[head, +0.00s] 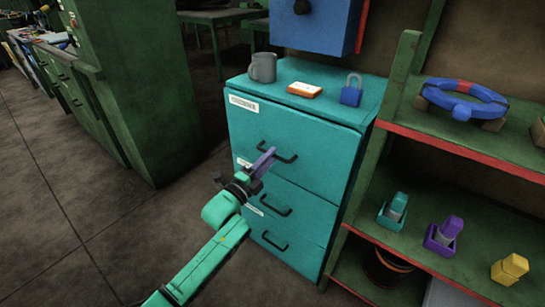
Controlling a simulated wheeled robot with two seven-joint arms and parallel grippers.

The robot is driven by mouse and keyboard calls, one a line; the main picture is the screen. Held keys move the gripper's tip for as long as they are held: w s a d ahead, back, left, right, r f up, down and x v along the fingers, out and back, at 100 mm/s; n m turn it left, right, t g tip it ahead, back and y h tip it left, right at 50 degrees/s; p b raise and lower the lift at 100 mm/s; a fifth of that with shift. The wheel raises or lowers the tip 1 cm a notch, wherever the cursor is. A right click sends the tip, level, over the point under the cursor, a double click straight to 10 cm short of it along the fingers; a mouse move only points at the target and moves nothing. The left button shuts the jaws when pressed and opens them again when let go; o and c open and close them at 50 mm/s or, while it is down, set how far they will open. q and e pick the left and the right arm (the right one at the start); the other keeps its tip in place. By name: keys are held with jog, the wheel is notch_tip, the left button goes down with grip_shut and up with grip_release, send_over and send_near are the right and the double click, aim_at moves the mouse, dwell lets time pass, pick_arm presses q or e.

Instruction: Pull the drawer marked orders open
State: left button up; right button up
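A teal cabinet (345,112) stands ahead with a stack of drawers, all looking shut. Each drawer has a dark bar handle. The top drawer (310,145) has a white label (244,103) at its upper left, with print too small to read surely. Lower labels are partly hidden by my arm or too small to read, so I cannot tell which says orders. My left gripper (263,161), with purple fingers, is in front of the cabinet, close beside the left end of the top handle (283,157). I cannot tell whether it touches the handle or how far its fingers are apart. My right gripper is out of view.
A grey mug (263,67), an orange-and-white box (305,90) and a blue padlock (351,91) stand on the cabinet. A green shelf (465,148) with small coloured items is close on the right. The floor (110,235) to the left is clear.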

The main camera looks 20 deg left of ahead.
pick_arm(q)
jog(key=shift+x, duration=0.8)
grip_shut()
dwell(0.8)
